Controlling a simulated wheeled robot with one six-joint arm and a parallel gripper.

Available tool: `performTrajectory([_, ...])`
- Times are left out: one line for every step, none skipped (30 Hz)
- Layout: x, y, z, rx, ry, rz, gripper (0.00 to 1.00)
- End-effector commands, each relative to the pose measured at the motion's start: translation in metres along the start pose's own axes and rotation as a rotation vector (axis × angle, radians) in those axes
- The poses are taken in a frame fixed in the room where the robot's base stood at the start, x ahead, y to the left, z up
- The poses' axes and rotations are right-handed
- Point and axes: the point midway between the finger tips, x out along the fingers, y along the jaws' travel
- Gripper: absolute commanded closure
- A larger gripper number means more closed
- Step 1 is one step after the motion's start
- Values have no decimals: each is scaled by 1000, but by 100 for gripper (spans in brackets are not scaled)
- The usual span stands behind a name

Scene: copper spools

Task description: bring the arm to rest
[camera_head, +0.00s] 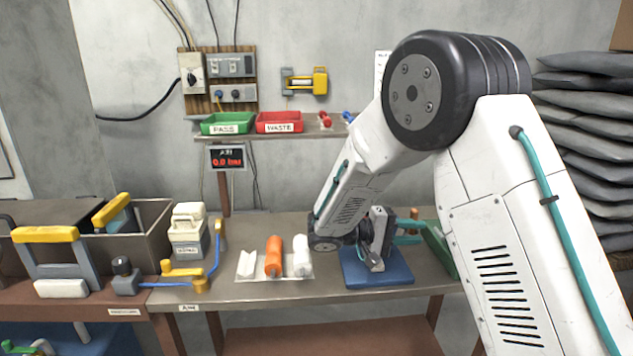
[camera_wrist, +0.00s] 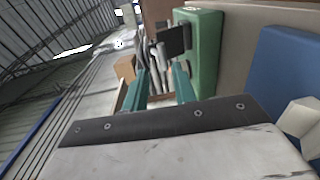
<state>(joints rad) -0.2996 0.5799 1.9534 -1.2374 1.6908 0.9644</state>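My gripper (camera_head: 408,232) is at the end of my bent arm, over the right part of the bench and pointing right. My wrist partly hides it in the head view. In the wrist view its two teal fingers (camera_wrist: 160,88) stand apart with nothing seen held between them. An orange spool (camera_head: 273,257) and a white spool (camera_head: 302,256) lie on a pale tray (camera_head: 245,277) on the bench, left of my gripper and apart from it.
A blue base (camera_head: 375,270) with a grey device lies below my wrist. A green box (camera_wrist: 205,50) is near my fingers. Green (camera_head: 228,123) and red (camera_head: 280,122) bins sit on the shelf. Grey sacks (camera_head: 590,140) are stacked at right. Bare bench shows in front of the tray.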

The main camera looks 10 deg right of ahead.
Motion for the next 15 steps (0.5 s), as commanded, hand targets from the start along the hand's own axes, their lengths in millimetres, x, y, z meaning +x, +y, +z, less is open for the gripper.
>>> performTrajectory([0,-3,0,-32,-2,-14,73])
performTrajectory([0,-7,3,-64,-9,-29,73])
performTrajectory([1,-16,10,-122,-25,-61,73])
performTrajectory([2,-24,18,-172,-42,-87,73])
performTrajectory([3,-29,27,-220,-59,-124,73])
performTrajectory([4,-32,42,-275,-84,-181,73])
performTrajectory([4,-31,52,-306,-100,-227,73])
performTrajectory([5,-30,62,-332,-114,-267,73])
performTrajectory([6,-29,74,-359,-130,-319,73])
performTrajectory([6,-27,82,-376,-140,-356,73])
performTrajectory([6,-26,91,-391,-149,-395,73])
performTrajectory([6,-22,102,-408,-159,-446,73])
performTrajectory([6,-20,111,-418,-164,-487,73])
performTrajectory([6,-17,120,-428,-170,-528,73])
performTrajectory([5,-13,132,-437,-175,-587,73])
